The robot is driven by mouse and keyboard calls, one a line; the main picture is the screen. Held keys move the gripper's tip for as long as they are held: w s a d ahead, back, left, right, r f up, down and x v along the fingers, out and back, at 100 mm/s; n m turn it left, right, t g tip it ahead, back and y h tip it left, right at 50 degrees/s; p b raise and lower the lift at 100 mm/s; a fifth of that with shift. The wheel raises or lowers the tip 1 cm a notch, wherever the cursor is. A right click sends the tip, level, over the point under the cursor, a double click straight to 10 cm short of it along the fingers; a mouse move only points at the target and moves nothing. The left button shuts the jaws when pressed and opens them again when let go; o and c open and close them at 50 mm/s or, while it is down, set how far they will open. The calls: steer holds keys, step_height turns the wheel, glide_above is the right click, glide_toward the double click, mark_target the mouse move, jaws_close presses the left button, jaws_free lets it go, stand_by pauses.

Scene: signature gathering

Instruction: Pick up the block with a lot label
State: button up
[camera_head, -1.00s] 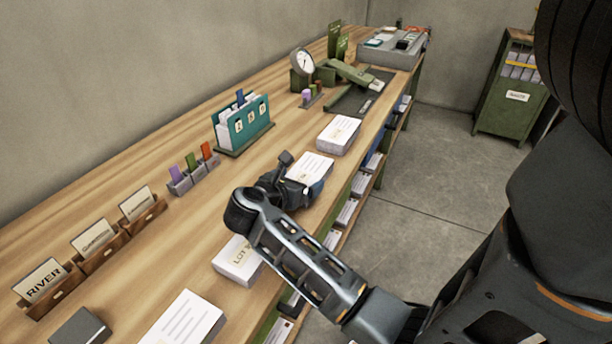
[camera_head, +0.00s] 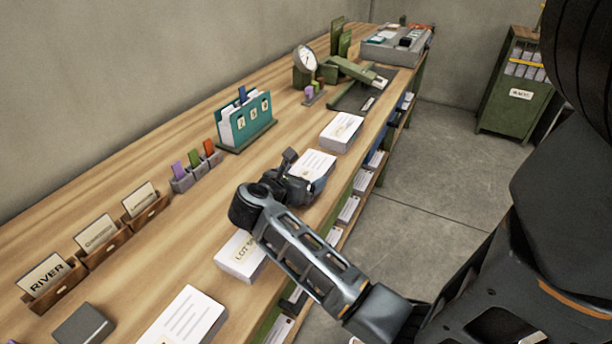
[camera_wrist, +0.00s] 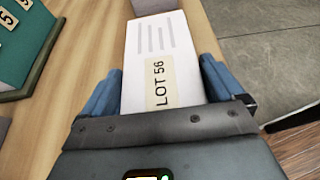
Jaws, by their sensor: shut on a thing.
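A white block (camera_wrist: 148,55) with a beige "LOT 56" label and printed lines lies between the two blue fingers of my gripper (camera_wrist: 162,72) in the wrist view. The fingers are shut on its sides. In the head view, the held block (camera_head: 317,163) shows just beyond my gripper (camera_head: 303,184), at the front part of the bench; I cannot tell whether it is clear of the top. A second white block (camera_head: 236,262) with a partly hidden "LOT" label sits nearer, behind my arm.
The wooden bench (camera_head: 140,235) carries a printed white block (camera_head: 185,320) in front and another block (camera_head: 342,128) beyond. A teal card holder (camera_head: 245,128), small colored-tab holders (camera_head: 182,183) and wooden card boxes (camera_head: 95,245) stand toward the wall. A green cabinet (camera_head: 515,110) stands far right.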

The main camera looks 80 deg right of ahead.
mark_target(301, 165)
steer(key=shift+r, duration=0.1)
steer(key=shift+r, duration=0.6)
step_height(301, 165, up, 3)
steer(key=shift+f, duration=0.15)
steer(key=s+d+r, duration=0.5)
steer(key=s+r, duration=0.2)
steer(key=s, duration=0.3)
steer(key=shift+s+d+b, duration=0.25)
steer(key=shift+b, duration=0.2)
